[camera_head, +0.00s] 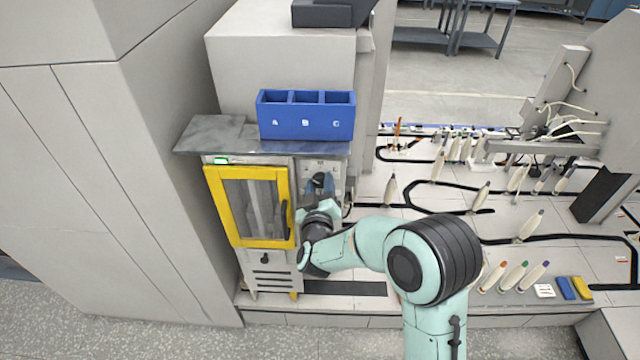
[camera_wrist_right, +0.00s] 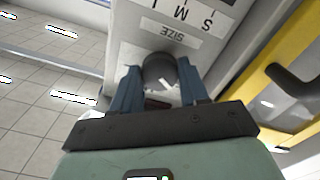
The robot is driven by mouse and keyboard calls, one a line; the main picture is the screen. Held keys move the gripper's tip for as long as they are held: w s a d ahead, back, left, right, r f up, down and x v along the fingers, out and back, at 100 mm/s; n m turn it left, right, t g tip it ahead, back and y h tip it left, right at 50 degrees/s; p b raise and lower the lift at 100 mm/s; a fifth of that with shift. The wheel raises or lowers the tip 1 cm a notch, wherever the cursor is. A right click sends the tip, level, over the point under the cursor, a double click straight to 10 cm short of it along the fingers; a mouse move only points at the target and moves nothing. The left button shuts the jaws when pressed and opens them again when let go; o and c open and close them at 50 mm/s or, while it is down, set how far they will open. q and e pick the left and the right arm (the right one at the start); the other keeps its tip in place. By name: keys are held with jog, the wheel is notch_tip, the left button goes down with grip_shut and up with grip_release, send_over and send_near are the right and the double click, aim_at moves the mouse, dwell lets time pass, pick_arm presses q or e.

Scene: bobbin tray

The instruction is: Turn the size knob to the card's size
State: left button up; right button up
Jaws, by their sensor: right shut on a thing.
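The dark round size knob (camera_wrist_right: 158,68) is on the pale machine panel, beside a SIZE label (camera_wrist_right: 166,33) that appears upside down in the right wrist view. The letters S, M and part of another show above it. A short white mark shows on the knob; I cannot tell which letter it points to. My right gripper (camera_wrist_right: 159,76) has its blue fingers on either side of the knob, shut on it. In the head view the right gripper (camera_head: 319,188) is at the panel right of the yellow door. A small white card (camera_head: 544,290) lies at the right; its print is unreadable.
The yellow-framed door (camera_head: 223,218) with a dark handle is close left of the gripper. A blue bin (camera_head: 305,122) marked A, B and C stands on the grey top above.

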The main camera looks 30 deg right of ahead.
jog(key=shift+n, duration=0.3)
jog(key=o, duration=1.1)
jog(key=shift+c, duration=0.2)
pick_arm(q)
jog(key=shift+s+f+b, duration=0.35)
jog(key=shift+f+b, duration=0.2)
jog(key=shift+f, duration=0.1)
jog(key=shift+s+f+b, duration=0.35)
jog(key=shift+f+b, duration=0.2)
jog(key=shift+f, duration=0.05)
pick_arm(e)
jog(key=v, duration=1.3)
jog(key=shift+s, duration=0.25)
